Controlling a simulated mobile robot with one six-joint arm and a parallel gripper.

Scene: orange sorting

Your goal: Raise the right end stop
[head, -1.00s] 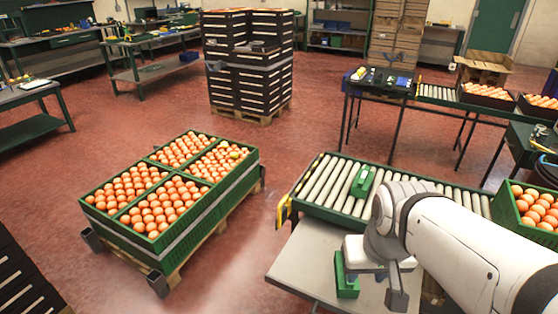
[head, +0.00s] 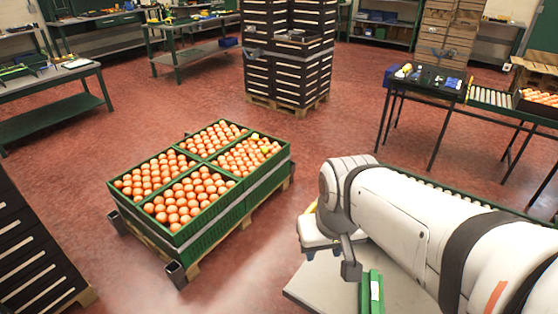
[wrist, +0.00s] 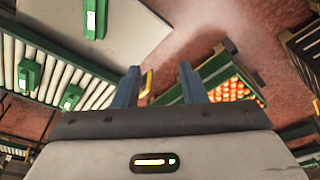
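The end stop (wrist: 147,84) is a small yellow bar at the end of the roller conveyor (wrist: 75,70). In the wrist view it shows in the gap between my fingers, beyond the tips. In the head view only a sliver of yellow (head: 311,208) shows beside my white wrist, and my arm hides the rest. My gripper (wrist: 159,68) is open, with two blue-grey fingers well apart and nothing between them. I cannot tell whether the stop is up or down.
A green block (head: 372,290) lies on the grey table (head: 322,282) by my wrist. Green crates of oranges (head: 205,234) stand on a pallet to the left. Black stacked crates (head: 288,75) stand behind. Red floor between them is clear.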

